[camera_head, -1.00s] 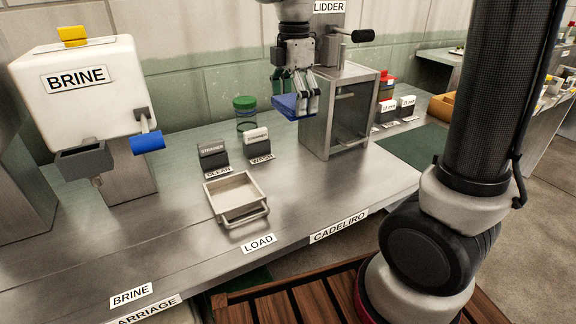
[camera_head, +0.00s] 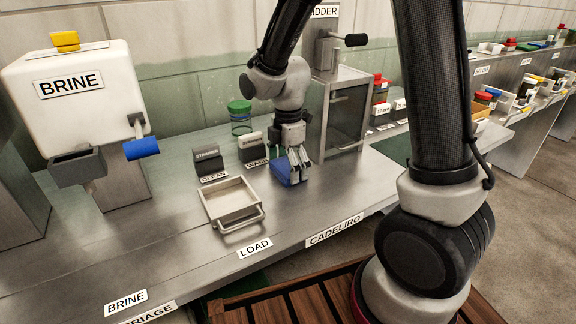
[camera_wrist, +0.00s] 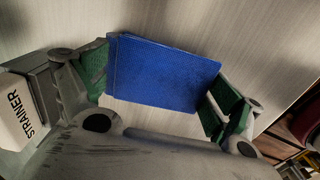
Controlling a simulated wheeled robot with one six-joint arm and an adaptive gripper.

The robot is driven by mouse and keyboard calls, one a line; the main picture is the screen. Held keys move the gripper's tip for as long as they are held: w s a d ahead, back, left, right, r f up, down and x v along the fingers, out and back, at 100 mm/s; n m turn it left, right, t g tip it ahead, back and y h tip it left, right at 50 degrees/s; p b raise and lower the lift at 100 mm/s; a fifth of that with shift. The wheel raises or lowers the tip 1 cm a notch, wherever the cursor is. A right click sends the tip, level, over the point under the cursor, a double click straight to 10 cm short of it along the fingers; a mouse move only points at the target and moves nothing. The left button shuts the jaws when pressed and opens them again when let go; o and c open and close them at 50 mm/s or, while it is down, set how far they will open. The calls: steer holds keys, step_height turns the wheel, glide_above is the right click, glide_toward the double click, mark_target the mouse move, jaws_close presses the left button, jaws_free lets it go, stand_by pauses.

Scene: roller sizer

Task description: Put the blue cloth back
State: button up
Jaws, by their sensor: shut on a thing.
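The blue cloth (camera_head: 285,172) is a flat, folded rectangular pad. My gripper (camera_head: 293,165) is shut on it, just in front of the steel lidder cabinet. In the wrist view the cloth (camera_wrist: 162,73) sits between the green-padded fingers of my gripper (camera_wrist: 158,88), over bare brushed steel. The cloth hangs tilted at or close above the counter. I cannot tell whether it touches the surface.
A metal tray (camera_head: 226,194) with a handle is left of the cloth. Strainer blocks marked CLEAN (camera_head: 209,163) and WASH (camera_head: 252,149) stand behind. The lidder cabinet (camera_head: 342,118) is close right. The counter front (camera_head: 300,215) is clear.

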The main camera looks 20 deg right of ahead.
mark_target(288, 166)
steer(key=o, duration=0.8)
steer(key=shift+c, duration=0.2)
step_height(288, 166, up, 12)
steer(key=shift+r, duration=0.1)
stand_by(0.4)
